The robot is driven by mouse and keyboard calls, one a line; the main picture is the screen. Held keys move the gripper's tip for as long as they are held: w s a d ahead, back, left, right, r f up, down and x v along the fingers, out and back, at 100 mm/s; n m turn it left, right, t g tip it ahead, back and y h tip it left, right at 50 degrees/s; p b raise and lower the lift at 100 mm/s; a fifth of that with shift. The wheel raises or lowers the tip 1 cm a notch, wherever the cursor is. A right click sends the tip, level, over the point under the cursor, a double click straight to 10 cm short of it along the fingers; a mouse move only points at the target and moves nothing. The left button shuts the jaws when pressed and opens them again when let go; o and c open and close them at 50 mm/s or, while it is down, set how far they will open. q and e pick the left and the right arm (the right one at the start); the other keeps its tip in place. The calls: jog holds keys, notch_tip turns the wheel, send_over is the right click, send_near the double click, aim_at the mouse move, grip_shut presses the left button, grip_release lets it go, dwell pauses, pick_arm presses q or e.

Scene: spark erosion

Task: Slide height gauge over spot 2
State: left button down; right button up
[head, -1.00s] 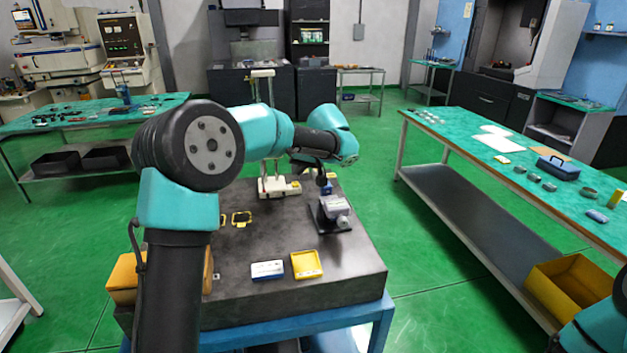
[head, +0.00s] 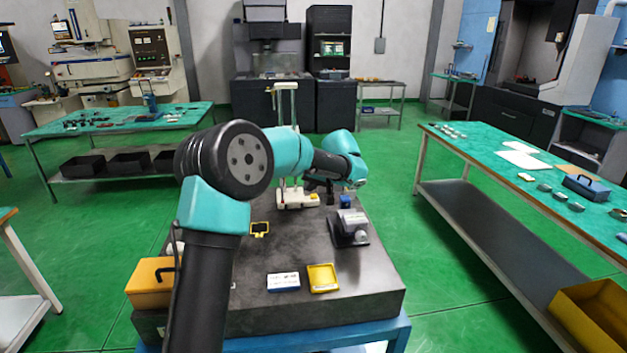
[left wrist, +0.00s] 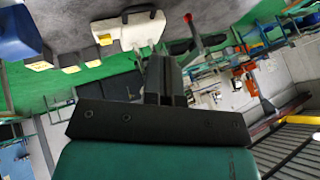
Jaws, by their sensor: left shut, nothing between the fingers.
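The height gauge has a cream base (head: 297,200) on the far part of the dark granite plate (head: 350,280), with a tall pale column (head: 287,110) standing upright. Its base, with a yellow label, also shows in the left wrist view (left wrist: 128,32). A yellow square outline (head: 259,229) is marked on the plate, nearer and left of the gauge; I cannot read its number. My left gripper (head: 328,187) is just right of the gauge base, shut and empty. Its closed fingers (left wrist: 168,75) show in the left wrist view, apart from the base. My right gripper is out of view.
A grey instrument (head: 352,228) stands right on the plate. A white-blue box (head: 283,282) and a yellow tray (head: 322,278) lie near the front. An orange box (head: 150,284) is at the left edge. The plate's middle is clear.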

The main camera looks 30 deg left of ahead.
pick_arm(q)
jog(key=s+a+f, duration=0.1)
jog(key=a+f, duration=0.3)
jog(key=a, duration=0.2)
jog(key=shift+s+a, duration=0.15)
jog(key=shift+a, duration=0.1)
jog(key=shift+a, duration=0.1)
